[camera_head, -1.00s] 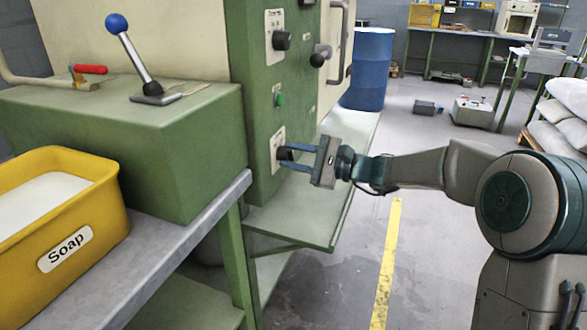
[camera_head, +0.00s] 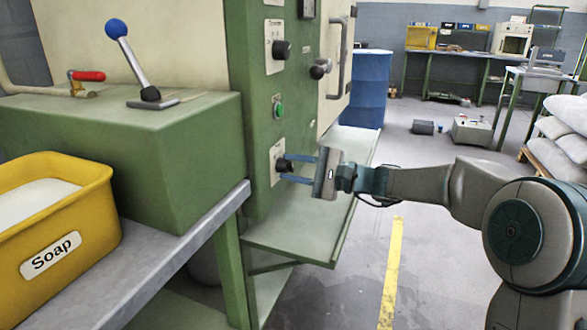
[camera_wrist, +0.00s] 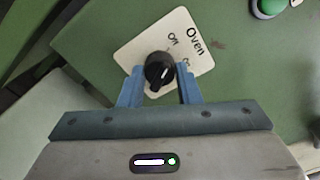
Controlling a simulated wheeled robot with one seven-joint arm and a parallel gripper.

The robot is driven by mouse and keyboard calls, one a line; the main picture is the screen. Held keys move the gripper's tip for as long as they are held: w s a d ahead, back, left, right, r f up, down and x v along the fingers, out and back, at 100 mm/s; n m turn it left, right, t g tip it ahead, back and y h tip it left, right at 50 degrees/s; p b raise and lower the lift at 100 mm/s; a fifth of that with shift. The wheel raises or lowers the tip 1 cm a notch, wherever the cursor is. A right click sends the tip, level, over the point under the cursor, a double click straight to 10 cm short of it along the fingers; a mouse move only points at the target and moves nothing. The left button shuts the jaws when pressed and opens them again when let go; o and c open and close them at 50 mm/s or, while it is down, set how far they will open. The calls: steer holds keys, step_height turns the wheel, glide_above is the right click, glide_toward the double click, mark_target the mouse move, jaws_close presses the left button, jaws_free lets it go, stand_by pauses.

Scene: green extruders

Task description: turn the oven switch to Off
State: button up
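The oven switch is a round black knob (camera_wrist: 160,70) on a white plate (camera_wrist: 135,52) marked "Oven", with an "Off" label and a second, partly covered label. A short white mark shows on the knob, tilted to the upper right; which label it points to is unclear. In the head view, the knob (camera_head: 283,165) is low on the green panel. My gripper (camera_wrist: 160,84) is open, with one blue finger on each side of the knob and small gaps beside it. In the head view, my gripper (camera_head: 294,169) reaches it from the right.
Above the switch are a green button (camera_head: 278,110) and another black knob (camera_head: 281,49). A pale green shelf (camera_head: 300,232) juts out below my gripper. A yellow soap tub (camera_head: 98,225) stands on the left bench.

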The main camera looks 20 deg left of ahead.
steer(key=o, duration=0.4)
steer(key=shift+c, duration=0.2)
steer(key=s+d+p, duration=0.1)
steer(key=d+p, duration=0.2)
steer(key=d, duration=1)
steer(key=shift+d, duration=0.4)
